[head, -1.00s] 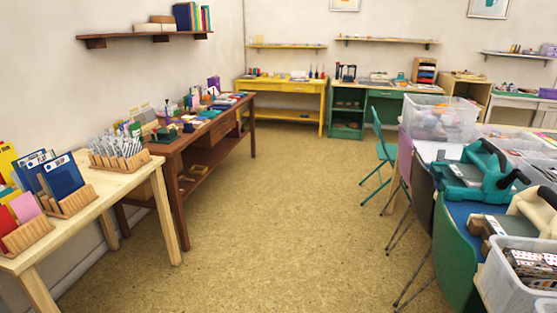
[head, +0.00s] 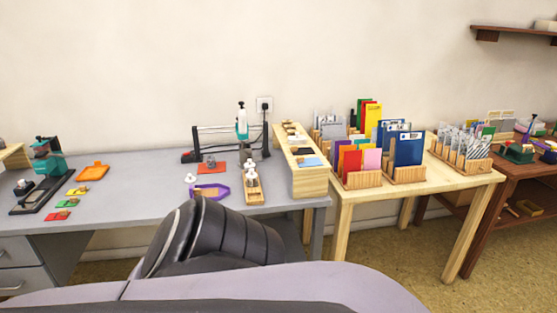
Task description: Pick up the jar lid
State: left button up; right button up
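I cannot make out a jar lid for certain in the head view. Several small white and dark pieces stand on the grey desk (head: 130,178), too small to tell apart. They are around a purple tray (head: 209,192) and a narrow wooden holder (head: 254,190). A dark ribbed part and a pale part of my own body cover the bottom middle and hide the desk's front edge there. Neither of my grippers is in view.
An orange tray (head: 93,172) and a teal-and-black press (head: 47,160) stand on the desk's left. A wooden shelf box (head: 305,178) stands at its right end. A light wood table (head: 440,189) with card racks follows, then a dark wood table (head: 486,204). Floor shows at lower right.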

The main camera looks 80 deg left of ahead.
aim_at(190, 179)
jog(key=u, duration=3.05)
